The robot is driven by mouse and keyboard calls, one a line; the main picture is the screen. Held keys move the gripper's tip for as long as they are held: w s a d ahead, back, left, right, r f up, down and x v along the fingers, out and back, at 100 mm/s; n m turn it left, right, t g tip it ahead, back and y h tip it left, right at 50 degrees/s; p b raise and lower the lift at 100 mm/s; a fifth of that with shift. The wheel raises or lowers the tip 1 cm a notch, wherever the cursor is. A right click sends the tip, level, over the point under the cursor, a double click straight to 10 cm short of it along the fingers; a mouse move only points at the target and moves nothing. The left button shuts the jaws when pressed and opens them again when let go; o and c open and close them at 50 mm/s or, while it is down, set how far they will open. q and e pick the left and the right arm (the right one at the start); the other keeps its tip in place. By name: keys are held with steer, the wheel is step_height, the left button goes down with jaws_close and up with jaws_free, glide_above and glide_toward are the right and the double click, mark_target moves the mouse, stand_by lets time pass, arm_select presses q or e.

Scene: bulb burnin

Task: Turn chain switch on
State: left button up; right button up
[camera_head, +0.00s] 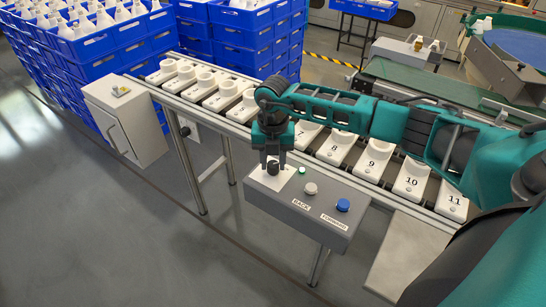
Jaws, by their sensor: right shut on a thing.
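A dark rotary switch knob (273,168) sits on a white plate (268,181) at the left end of a grey control box. I take this knob to be the chain switch. My right gripper (271,157) points down right over the knob and is shut on it, hiding its upper part. The knob's exact turn angle is hard to tell. A small green lamp or button (302,171) is just right of the knob. My left gripper is not in view.
The control box (290,208) also has a white button (310,188) marked BACK and a blue button (343,205) marked FORWARD. Behind it runs a conveyor with numbered white holders (374,159). A grey cabinet (124,122) and stacked blue crates (110,55) stand left. The floor in front is clear.

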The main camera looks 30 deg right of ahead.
mark_target(273, 163)
stand_by(0.5)
steer(key=o, duration=1)
steer(key=shift+r, duration=0.1)
step_height(273, 163, up, 13)
steer(key=shift+f, duration=0.1)
